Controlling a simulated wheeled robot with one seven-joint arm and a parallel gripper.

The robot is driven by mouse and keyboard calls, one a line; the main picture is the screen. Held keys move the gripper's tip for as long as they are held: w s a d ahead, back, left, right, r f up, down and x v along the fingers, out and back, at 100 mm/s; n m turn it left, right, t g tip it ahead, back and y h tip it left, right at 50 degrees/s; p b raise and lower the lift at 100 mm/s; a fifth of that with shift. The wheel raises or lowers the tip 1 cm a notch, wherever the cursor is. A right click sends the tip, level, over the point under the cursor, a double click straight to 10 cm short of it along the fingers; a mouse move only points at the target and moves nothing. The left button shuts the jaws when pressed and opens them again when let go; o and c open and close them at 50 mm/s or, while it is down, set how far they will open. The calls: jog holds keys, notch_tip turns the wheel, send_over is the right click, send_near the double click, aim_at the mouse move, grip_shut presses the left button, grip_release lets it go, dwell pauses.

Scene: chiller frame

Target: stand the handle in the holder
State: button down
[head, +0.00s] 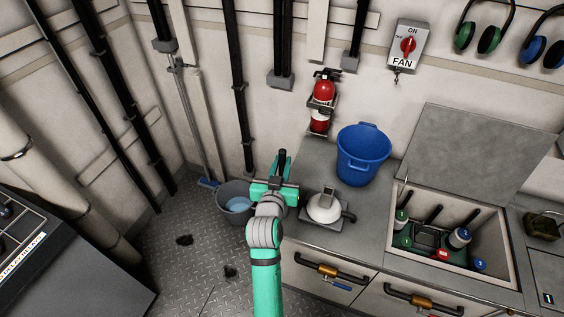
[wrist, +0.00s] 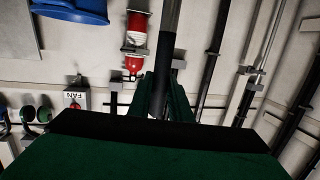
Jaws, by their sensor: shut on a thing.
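In the wrist view the handle (wrist: 161,75) runs between the two green fingers (wrist: 160,100), with a grey stretch at the top of the picture. The handle's lower part is hidden in the head view by the gripper and arm. A white domed fitting on a grey square base (head: 309,222) stands on the counter just right of the gripper, apart from the handle. I cannot tell whether this is the holder.
A blue bucket (head: 363,155) stands on the counter (head: 378,200). A red fire extinguisher (head: 322,95) hangs behind it. An open chest (head: 490,268) with bottles is at right. A grey bucket (head: 228,212) sits on the floor just left of the gripper.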

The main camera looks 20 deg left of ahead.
jog(key=c, duration=1.5)
grip_release()
jog(key=shift+c, duration=0.2)
jog(key=v, duration=1)
jog(key=shift+s, duration=0.35)
